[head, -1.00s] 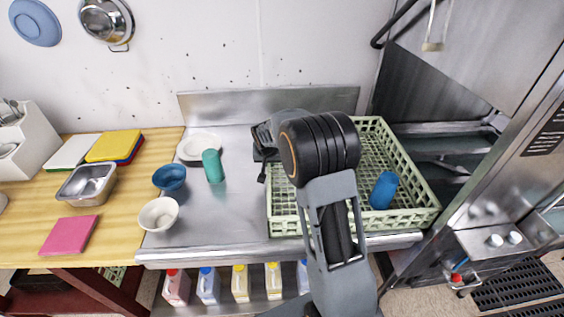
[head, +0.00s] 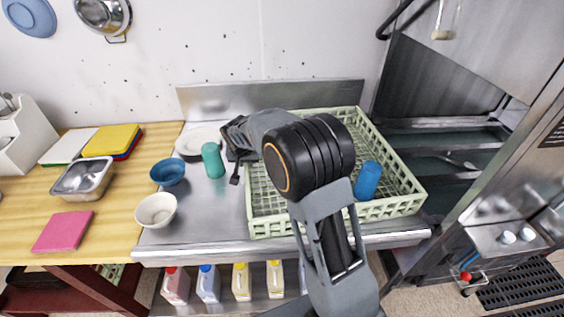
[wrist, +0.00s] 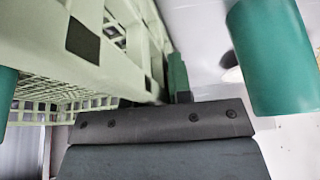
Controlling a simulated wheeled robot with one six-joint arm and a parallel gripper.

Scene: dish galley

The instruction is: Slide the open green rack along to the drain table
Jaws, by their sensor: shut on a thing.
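The open green rack (head: 400,207) sits on the steel drain table (head: 205,222), at its right part. A blue cup (head: 368,180) stands inside it on the right. My gripper (head: 237,160) is at the rack's left side, shut on its rim; my arm hides the rack's middle and part of the grip. In the wrist view the rack's lattice wall (wrist: 125,30) runs close along my gripper (wrist: 172,88). A teal cup (head: 213,160) stands on the table just left of my gripper; a teal cup also shows in the wrist view (wrist: 270,55).
A white plate (head: 190,145), a blue bowl (head: 167,172) and a white bowl (head: 156,210) stand on the table's left part. A backsplash (head: 270,95) runs behind. The steel washer (head: 500,210) is at the right. Bare steel lies in front of the teal cup.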

